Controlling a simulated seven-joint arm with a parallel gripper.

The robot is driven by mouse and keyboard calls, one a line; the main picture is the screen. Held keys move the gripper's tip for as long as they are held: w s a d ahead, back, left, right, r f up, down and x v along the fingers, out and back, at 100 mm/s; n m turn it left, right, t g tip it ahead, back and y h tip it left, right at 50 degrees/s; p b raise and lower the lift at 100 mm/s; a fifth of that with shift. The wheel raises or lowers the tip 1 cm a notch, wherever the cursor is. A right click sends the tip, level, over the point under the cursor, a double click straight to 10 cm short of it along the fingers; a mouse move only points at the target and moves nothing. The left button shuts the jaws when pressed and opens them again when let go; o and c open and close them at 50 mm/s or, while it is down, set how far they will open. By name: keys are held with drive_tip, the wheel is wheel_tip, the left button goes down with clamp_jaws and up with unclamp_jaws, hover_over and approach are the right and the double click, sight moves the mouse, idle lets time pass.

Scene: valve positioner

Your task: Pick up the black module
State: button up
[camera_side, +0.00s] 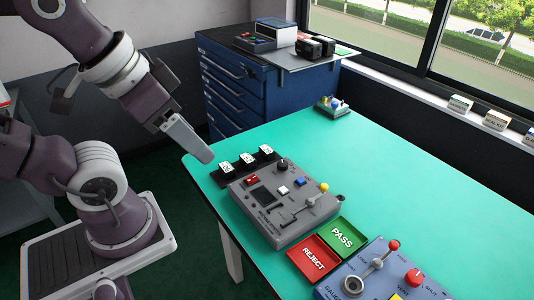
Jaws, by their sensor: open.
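My gripper (206,153) hangs at the left edge of the green table, fingertips pointing down and right. It is open, seen from the side, and nothing shows between its fingers. Just right of the fingertips is a black rack (238,171) with several black pieces bearing white labels, the nearest piece (227,168) at its left end. The gripper appears apart from them. Black box-shaped items (308,49) also sit on top of the blue cabinet. I cannot tell which of these is the black module.
A grey control box (270,215) with knobs and a yellow-tipped lever stands right beside the rack. A red REJECT tray (313,258) and green PASS tray (342,236) lie in front, near a second panel (385,275).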

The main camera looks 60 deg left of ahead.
drive_tip(key=w+a+r+n+g, duration=0.1)
drive_tip(key=w+n, duration=0.1)
drive_tip(key=w, duration=0.4)
drive_tip(key=w+a+r+n, duration=0.1)
drive_tip(key=w+a+n, duration=0.15)
drive_tip(key=w, duration=0.25)
drive_tip(key=n+g, duration=0.5)
drive_tip(key=n, duration=0.8)
hover_over(267, 149)
drive_tip(key=f, duration=2.8)
drive_tip(key=shift+d+f, duration=0.2)
drive_tip(key=shift+f, duration=0.2)
drive_tip(key=f, duration=0.7)
drive_tip(key=shift+a, duration=0.2)
clamp_jaws()
